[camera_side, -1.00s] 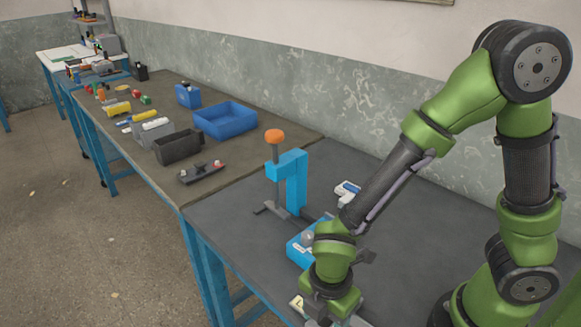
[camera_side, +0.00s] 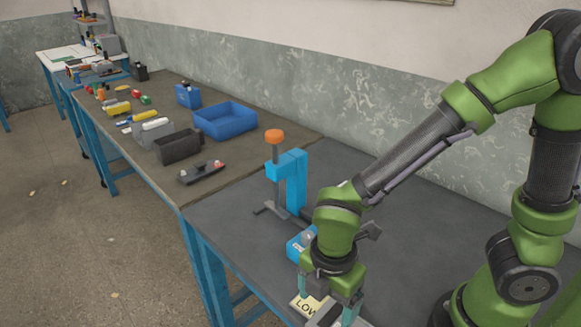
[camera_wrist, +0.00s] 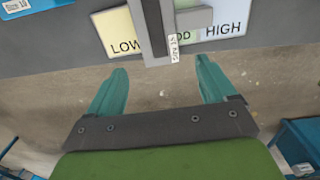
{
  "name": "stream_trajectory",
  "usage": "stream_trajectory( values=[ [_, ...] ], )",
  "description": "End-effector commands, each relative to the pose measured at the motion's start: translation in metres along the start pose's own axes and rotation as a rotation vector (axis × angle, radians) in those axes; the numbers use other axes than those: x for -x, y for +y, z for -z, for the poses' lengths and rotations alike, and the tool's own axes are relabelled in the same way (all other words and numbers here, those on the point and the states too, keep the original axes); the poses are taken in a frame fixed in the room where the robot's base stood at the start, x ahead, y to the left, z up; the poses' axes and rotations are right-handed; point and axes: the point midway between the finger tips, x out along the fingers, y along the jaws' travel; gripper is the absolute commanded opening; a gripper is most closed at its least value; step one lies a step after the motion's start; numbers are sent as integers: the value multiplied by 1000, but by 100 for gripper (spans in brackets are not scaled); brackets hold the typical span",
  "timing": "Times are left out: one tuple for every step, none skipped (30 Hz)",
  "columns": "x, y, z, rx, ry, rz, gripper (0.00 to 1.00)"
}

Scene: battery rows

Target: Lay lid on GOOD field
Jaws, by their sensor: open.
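My gripper (camera_wrist: 160,88) is open, its two teal fingers apart with nothing between them. In the side view my gripper (camera_side: 328,302) is low over the near edge of the grey bench. In the wrist view a grey piece with a dark strip (camera_wrist: 157,28), apparently the lid, lies over the GOOD field (camera_wrist: 184,34), leaving only "OD" showing. It lies just beyond the fingertips, apart from them. The yellow LOW field (camera_wrist: 122,38) is at its left and the pale HIGH field (camera_wrist: 226,24) at its right. Its upper end is cut off by the frame.
A blue labelled box (camera_side: 294,246) lies behind my gripper, also at the wrist view's top left (camera_wrist: 40,5). A blue stand with an orange knob (camera_side: 292,180) rises beyond. A blue tray (camera_side: 225,122) and a dark bin (camera_side: 178,147) are on the far bench.

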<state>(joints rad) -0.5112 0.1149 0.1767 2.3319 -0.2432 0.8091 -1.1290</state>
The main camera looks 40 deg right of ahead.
Motion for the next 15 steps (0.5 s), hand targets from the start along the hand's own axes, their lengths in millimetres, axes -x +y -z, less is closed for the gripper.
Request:
stream_trajectory(
  values=[
    [13, 1, 0, 0, 4, -8, 84],
    [19, 1, 0, -1, 3, -7, 84],
    [27, 1, 0, 0, 3, -7, 84],
    [32, 1, 0, -1, 3, -6, 84],
    [37, 0, 0, -1, 3, -5, 84],
    [43, 1, 0, 0, 2, -4, 84],
    [47, 1, 0, 0, 2, -4, 84],
    [51, 1, 0, 0, 1, -3, 84],
    [55, 1, 0, 1, 1, -3, 84],
    [57, 0, 0, 1, 0, -2, 84],
    [59, 0, 0, -1, 1, -2, 84],
    [62, 1, -2, -17, 3, -5, 84],
    [65, 2, -4, -43, 9, -12, 84],
    [69, 3, -7, -85, 17, -22, 84],
    [76, 6, -14, -165, 36, -41, 84]
  ],
)
